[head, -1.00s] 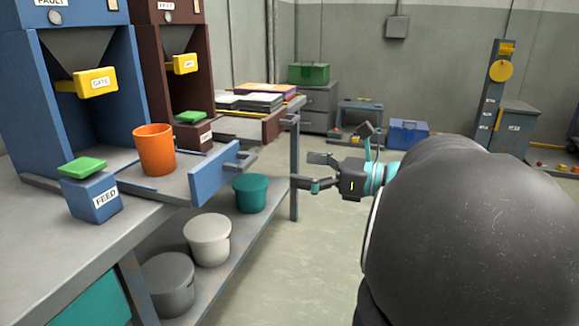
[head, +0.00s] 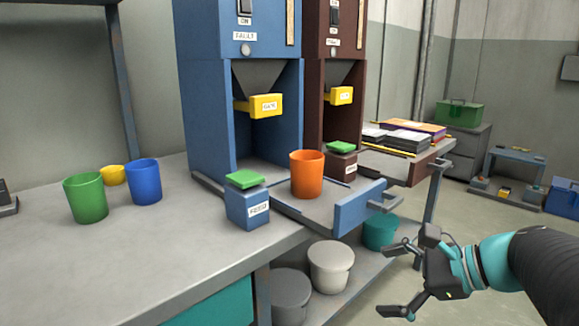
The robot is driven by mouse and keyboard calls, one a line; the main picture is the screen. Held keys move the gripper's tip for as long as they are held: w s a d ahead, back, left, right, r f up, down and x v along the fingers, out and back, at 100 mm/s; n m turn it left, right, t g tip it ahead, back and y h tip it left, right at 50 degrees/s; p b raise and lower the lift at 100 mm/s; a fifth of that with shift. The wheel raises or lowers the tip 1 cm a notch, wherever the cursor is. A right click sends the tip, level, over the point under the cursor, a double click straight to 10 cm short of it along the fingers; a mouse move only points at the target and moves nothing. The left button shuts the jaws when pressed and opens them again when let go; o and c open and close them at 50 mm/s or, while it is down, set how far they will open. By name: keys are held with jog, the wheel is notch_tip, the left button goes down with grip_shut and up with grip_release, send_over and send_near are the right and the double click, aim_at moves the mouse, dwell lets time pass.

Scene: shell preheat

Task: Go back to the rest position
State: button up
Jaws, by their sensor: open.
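My gripper (head: 395,280) is at the lower right of the head view, open and empty. It is in front of the bench, apart from the blue drawer and its handle. The blue drawer (head: 352,212) is pulled out from under the blue machine (head: 213,120). An orange cup (head: 307,175) stands upright on the drawer's tray. A blue FEED box (head: 246,208) with a green button on top sits on the bench to the left of the drawer.
Lidded buckets (head: 330,268) stand on the shelf below. A brown machine (head: 333,80) stands beside the blue one. Floor shows at the right.

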jog(key=s+f+n+h+p, duration=0.1)
jog(key=s+f+n+h, duration=0.1)
jog(key=s+n+h, duration=0.3)
jog(key=s+a+f+n+h, duration=0.1)
jog(key=s+f+n+h, duration=0.2)
jog(key=n, duration=1.1)
jog(key=shift+s+a+f+g+h+p, duration=0.2)
jog(key=shift+s+g+h+p, duration=0.15)
jog(key=shift+s+h, duration=0.8)
